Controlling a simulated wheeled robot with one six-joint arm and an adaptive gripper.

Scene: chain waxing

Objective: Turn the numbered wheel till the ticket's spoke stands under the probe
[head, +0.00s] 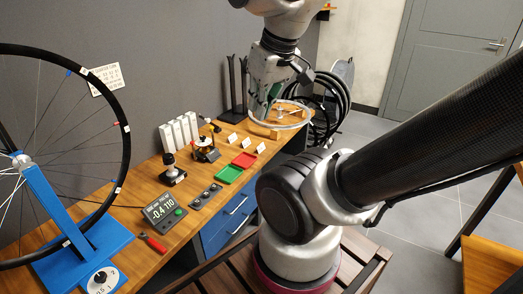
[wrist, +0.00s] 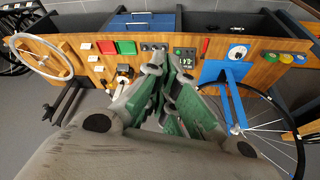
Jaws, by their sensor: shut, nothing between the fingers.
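The large dark-rimmed spoked wheel (head: 120,135) stands upright in a blue stand (head: 62,215) at the left of the bench. Red, blue and white tags sit on its rim. In the wrist view the wheel (wrist: 298,125) is at the right, partly cut off. A white paper ticket (head: 105,79) is on the wall behind it; its writing is too small to read. I cannot pick out the probe or a spoke number. My gripper (head: 263,108) is shut and empty, above the far end of the bench and well away from the wheel. It also fills the middle of the wrist view (wrist: 168,68).
A display (head: 163,213) reading "-0.4 110", a red-handled tool (head: 152,242), a dial (head: 101,281), green (head: 228,174) and red (head: 244,159) trays, and a dark-knobbed device (head: 172,172) occupy the bench. A pale wheel (head: 300,122) lies at its far end.

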